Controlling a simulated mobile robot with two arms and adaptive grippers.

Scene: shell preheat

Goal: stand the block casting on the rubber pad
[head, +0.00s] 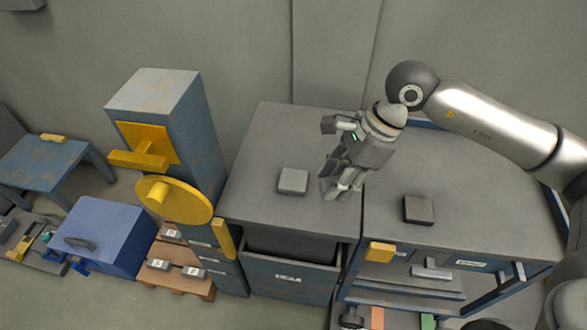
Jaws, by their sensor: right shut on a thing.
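My right gripper (340,188) points down over the grey table top, near the seam in its middle. It is shut on a grey piece that I take to be the block casting. The fingers hide most of this piece, and its grey blends with them. A dark, flat square pad (418,209), which looks like the rubber pad, lies on the table to the right of the gripper with nothing on it. A lighter grey square slab (293,182) lies to the left of the gripper, apart from it. My left gripper is not in view.
A blue machine column (205,150) with a yellow wheel (180,200) stands left of the table (270,135). An open drawer (290,247) is below the table's front edge. A blue chest (105,235) stands on the floor. The table top around the dark pad is clear.

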